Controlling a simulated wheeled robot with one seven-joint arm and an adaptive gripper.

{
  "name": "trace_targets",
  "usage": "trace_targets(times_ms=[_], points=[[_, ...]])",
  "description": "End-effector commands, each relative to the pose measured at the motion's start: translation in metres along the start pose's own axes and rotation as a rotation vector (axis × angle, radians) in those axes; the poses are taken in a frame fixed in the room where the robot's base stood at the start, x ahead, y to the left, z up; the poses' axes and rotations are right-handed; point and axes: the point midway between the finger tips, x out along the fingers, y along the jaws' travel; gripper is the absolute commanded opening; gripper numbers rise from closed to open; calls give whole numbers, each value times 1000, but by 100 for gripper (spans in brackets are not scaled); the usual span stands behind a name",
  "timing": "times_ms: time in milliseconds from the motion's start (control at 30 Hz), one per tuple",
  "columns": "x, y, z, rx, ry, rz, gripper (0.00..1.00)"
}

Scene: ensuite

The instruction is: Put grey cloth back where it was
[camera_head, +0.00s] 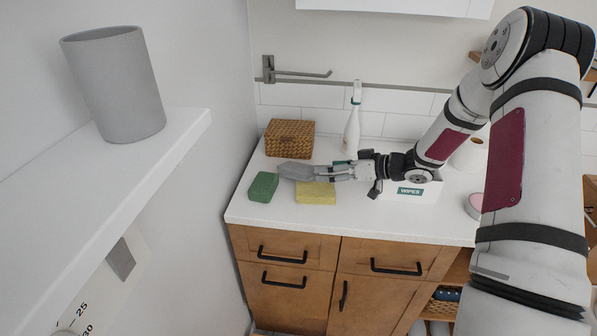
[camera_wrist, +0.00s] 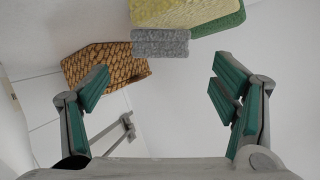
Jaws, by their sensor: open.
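The grey cloth (camera_head: 296,171) lies on the white counter between the green sponge (camera_head: 263,187) and the yellow sponge (camera_head: 316,192), just left of my gripper (camera_head: 326,173). In the wrist view, the grey cloth (camera_wrist: 160,43) shows as a small textured grey block below the yellow sponge (camera_wrist: 172,9). My gripper (camera_wrist: 163,76) is open there, with its green-padded fingers wide apart and nothing between them. The cloth appears beyond the fingertips. I cannot tell whether the cloth touches the sponges.
A wicker basket (camera_head: 290,138) stands behind the cloth, and a white bottle (camera_head: 352,130) stands behind my gripper. A wipes box (camera_head: 410,190) is under my wrist. A wall shelf (camera_head: 110,180) with a grey cup (camera_head: 115,85) is at left. The counter's front strip is clear.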

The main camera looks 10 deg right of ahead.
Motion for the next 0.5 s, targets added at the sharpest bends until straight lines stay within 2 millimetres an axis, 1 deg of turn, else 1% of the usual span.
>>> trace_targets(times_ms=[33, 133, 200, 433, 500], points=[[10, -1, 0, -1, 0, -2, 80], [24, 0, 0, 0, 0, 0, 80], [30, 0, 0, -1, 0, 0, 80], [41, 0, 0, 0, -1, 1, 80], [48, -1, -1, 1, 0, 0, 80]])
